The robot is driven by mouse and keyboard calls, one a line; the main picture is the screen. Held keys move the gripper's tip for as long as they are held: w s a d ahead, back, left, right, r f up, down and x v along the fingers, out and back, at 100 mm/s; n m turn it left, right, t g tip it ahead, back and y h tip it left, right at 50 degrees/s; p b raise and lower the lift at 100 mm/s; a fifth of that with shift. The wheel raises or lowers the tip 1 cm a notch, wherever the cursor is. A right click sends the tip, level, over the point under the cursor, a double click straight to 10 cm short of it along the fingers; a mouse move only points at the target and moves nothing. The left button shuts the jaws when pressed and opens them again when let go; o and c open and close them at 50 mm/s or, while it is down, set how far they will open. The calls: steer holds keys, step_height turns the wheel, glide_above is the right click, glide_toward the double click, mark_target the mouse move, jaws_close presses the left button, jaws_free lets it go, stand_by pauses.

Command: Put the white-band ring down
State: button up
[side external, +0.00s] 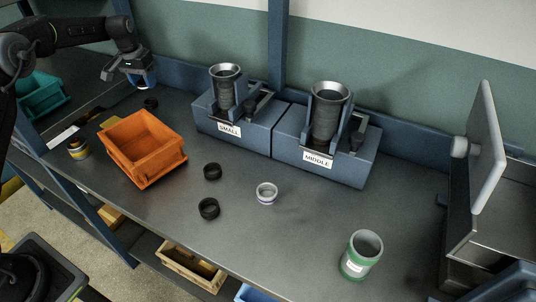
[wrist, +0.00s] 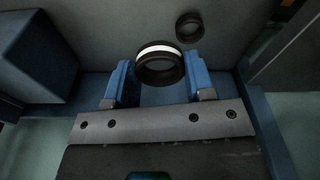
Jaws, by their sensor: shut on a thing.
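The white-band ring (wrist: 158,49), black with a white stripe round it, sits between the blue fingers of my gripper (wrist: 160,78) in the wrist view. My gripper is shut on it. In the side external view my gripper (side external: 141,84) is at the back left, above the table (side external: 310,240). The ring is too small and covered there to make out clearly. A second, plain black ring (wrist: 190,27) lies beyond the held ring in the wrist view. A black ring also shows on the table below my gripper in the side external view (side external: 151,103).
An orange bin (side external: 145,150) stands in front of my gripper. Grinders marked SMALL (side external: 230,129) and MIDDLE (side external: 317,160) stand along the back. Two black rings (side external: 212,171) (side external: 208,209), a pale ring (side external: 267,194) and a green-banded cup (side external: 354,265) are on the table. The front middle is largely clear.

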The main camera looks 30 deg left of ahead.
steer(key=s+d+r+m, duration=0.1)
steer(key=s+d+m, duration=0.1)
steer(key=s+d, duration=0.7)
steer(key=s+d+r+m, duration=0.1)
steer(key=s+d, duration=0.3)
steer(key=d, duration=0.8)
steer(key=m+h, duration=0.1)
steer(key=m, duration=0.9)
glide_above(308, 212)
steer(key=shift+g, duration=0.3)
steer(key=f, duration=0.8)
steer(key=shift+s+a+f, duration=0.1)
steer(key=shift+a+f, duration=0.15)
steer(key=shift+d+f, duration=0.15)
steer(key=shift+f, duration=1.95)
